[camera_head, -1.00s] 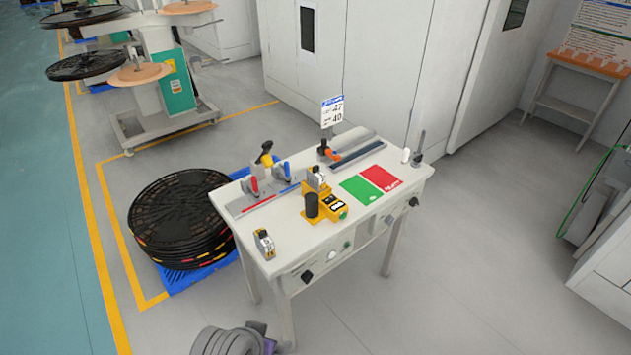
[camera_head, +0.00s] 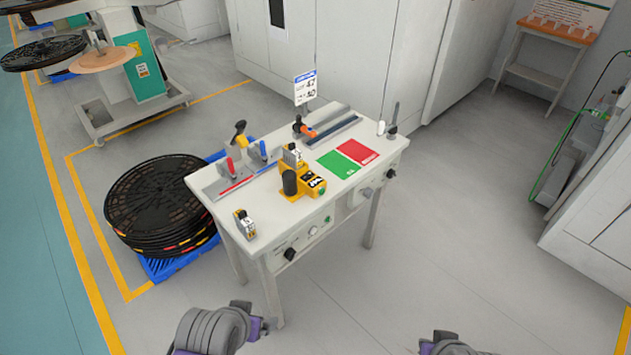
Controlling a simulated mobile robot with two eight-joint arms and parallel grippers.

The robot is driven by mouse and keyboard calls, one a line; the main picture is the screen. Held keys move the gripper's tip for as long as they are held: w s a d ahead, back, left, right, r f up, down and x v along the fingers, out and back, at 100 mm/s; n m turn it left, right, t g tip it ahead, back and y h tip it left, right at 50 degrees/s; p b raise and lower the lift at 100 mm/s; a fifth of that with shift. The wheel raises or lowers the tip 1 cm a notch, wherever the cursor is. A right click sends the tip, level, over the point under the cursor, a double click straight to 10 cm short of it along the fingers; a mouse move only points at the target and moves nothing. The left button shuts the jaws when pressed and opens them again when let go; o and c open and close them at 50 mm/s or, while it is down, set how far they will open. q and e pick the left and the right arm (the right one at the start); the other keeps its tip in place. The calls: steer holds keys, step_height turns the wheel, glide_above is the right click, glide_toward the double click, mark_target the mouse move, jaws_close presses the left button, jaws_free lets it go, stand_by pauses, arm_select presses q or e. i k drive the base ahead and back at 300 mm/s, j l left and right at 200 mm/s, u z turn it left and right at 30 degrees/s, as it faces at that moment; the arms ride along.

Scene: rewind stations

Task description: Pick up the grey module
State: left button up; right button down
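A small grey module (camera_head: 244,224) with yellow and black parts stands on the front left corner of the white worktable (camera_head: 270,218). A second small grey block (camera_head: 291,155) sits at the yellow fixture (camera_head: 306,181) near the table's middle; I cannot tell whether it is the same kind of part. The grey and purple end of my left arm (camera_head: 250,322) shows at the bottom, below the table's front left leg and apart from the module. The end of my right arm (camera_head: 452,346) just enters at the bottom edge. Neither arm's fingers show clearly.
The table also bears red and blue handled clamps (camera_head: 236,180), a green pad (camera_head: 338,164), a red pad (camera_head: 358,152) and a sign (camera_head: 305,87). Stacked black reels (camera_head: 158,205) stand on a blue pallet (camera_head: 165,266) at left. The floor right of the table is clear.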

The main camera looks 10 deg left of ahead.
mark_target(292, 156)
steer(key=i+u, duration=0.65)
steer(key=i+l+u, duration=0.15)
steer(key=i+u, duration=0.2)
